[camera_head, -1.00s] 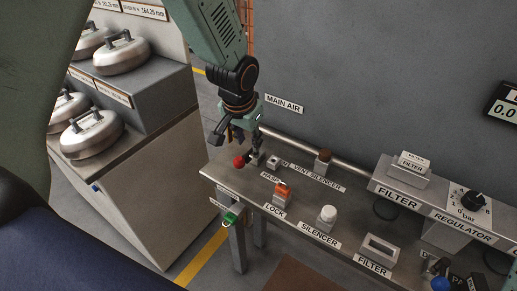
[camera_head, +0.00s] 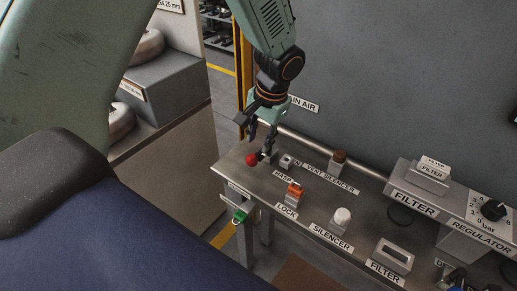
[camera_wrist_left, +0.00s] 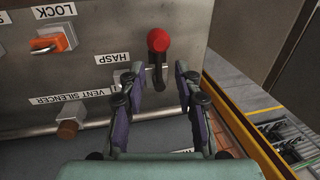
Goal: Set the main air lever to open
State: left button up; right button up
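The main air lever has a red ball knob (camera_head: 251,160) at the left end of the metal bench. In the left wrist view the red knob (camera_wrist_left: 159,40) tops a dark handle. My left gripper (camera_head: 263,145) hangs just behind the knob, pointing down. In the left wrist view my left gripper (camera_wrist_left: 157,82) is open, its two fingers apart. The handle's lower end lies between the fingertips in that picture; I cannot tell whether they touch it. The MAIN AIR sign (camera_head: 304,104) on the wall is partly hidden by my arm. My right gripper is out of view.
An orange lock (camera_head: 294,192), a white silencer (camera_head: 342,217) and a filter (camera_head: 394,256) stand along the bench to the right. A brown vent silencer (camera_head: 339,157) stands behind. A pipe runs along the wall. A yellow post borders the bench's left end.

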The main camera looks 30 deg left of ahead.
aim_at(257, 154)
pick_arm(q)
notch_tip(257, 154, down, 4)
jog(key=shift+w+a+r, duration=0.1)
jog(key=shift+w+a, duration=0.05)
jog(key=shift+a+f+b, duration=0.15)
jog(key=shift+f+b, duration=0.15)
jog(key=shift+f, duration=0.15)
jog(key=c, duration=0.3)
grip_shut()
